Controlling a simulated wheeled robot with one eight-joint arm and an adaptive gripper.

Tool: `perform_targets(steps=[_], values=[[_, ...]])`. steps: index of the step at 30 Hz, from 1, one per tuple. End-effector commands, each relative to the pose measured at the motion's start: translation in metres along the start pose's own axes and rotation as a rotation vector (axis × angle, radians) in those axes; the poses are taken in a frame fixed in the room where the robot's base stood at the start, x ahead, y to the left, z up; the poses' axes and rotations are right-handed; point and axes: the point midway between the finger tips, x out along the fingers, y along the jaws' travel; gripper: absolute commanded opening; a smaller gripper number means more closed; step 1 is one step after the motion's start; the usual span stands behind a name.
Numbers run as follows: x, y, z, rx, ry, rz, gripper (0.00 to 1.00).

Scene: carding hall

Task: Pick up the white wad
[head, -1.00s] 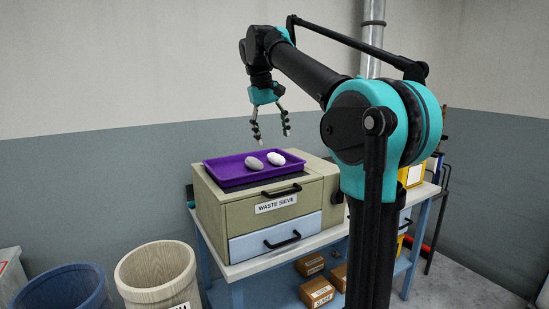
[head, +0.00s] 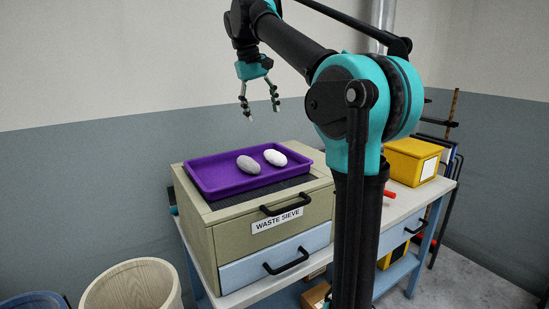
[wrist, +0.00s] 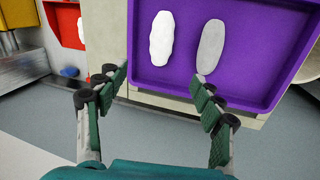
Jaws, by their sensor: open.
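The white wad (head: 275,157) lies on the right side of a purple tray (head: 205,183), beside a greyer wad (head: 248,164). In the wrist view the order is reversed: the white wad (wrist: 162,38) is on the left and the grey wad (wrist: 211,46) on the right, with the tray (wrist: 262,48) beneath them. My gripper (head: 262,110) hangs above the tray with its fingers apart and empty. In the wrist view my gripper (wrist: 160,78) also shows its two fingers spread, with their tips near the tray's edge in the picture.
The tray sits on a beige box labelled WASTE SIEVE (head: 230,238) with black handles, on a workbench. A yellow bin (head: 408,160) stands on the bench to the right. A wooden tub (head: 130,288) and a blue tub (head: 32,302) are at lower left.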

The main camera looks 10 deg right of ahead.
Motion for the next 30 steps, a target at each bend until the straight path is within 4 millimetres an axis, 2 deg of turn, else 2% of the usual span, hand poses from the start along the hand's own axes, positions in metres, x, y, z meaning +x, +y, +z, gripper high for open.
perform_targets(steps=[3,12,22,30], values=[[0.025,0.000,0.000,0.001,0.000,0.000,0.67],[0.081,0.000,0.001,0.001,0.000,0.000,0.67],[0.106,0.000,0.003,0.000,0.000,0.000,0.67],[0.142,0.000,0.008,0.001,0.000,0.001,0.67]])
